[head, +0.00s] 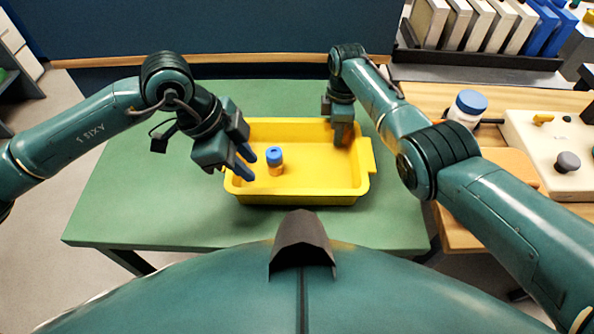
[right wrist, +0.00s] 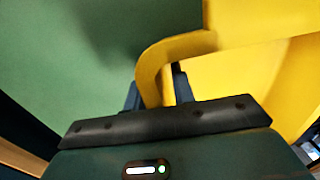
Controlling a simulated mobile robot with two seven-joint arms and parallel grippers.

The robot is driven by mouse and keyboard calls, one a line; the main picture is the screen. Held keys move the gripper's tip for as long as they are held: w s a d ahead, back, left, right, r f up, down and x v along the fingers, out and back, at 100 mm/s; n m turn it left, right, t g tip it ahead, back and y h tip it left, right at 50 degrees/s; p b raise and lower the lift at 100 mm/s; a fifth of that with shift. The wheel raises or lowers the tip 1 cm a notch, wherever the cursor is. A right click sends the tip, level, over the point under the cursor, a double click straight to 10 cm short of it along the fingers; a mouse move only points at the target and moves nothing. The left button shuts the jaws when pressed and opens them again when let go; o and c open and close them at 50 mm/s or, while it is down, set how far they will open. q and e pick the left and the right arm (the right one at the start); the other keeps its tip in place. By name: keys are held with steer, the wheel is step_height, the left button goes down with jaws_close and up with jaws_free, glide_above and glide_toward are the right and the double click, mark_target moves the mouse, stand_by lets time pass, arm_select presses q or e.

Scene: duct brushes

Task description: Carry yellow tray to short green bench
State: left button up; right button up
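The yellow tray (head: 300,198) sits on a green-topped bench (head: 150,195); in the right wrist view its rim (right wrist: 152,75) curves past my fingers. A small orange bottle with a blue cap (head: 275,160) stands inside the tray, towards its left. My left gripper (head: 248,164) is at the tray's left side, its blue fingers apart and empty. My right gripper (head: 342,140) is at the far right of the tray. In the right wrist view its fingers (right wrist: 156,93) lie either side of the rim; whether they press on it is unclear.
A wooden side table on the right holds a white jar with a blue lid (head: 468,106) and a pale device with a grey knob (head: 560,150). Binders (head: 480,25) stand in a rack behind. The green top is clear left of the tray.

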step_height(320, 180, up, 12)
steer(key=shift+w+f, duration=0.15)
steer(key=shift+w, duration=0.1)
stand_by(0.6)
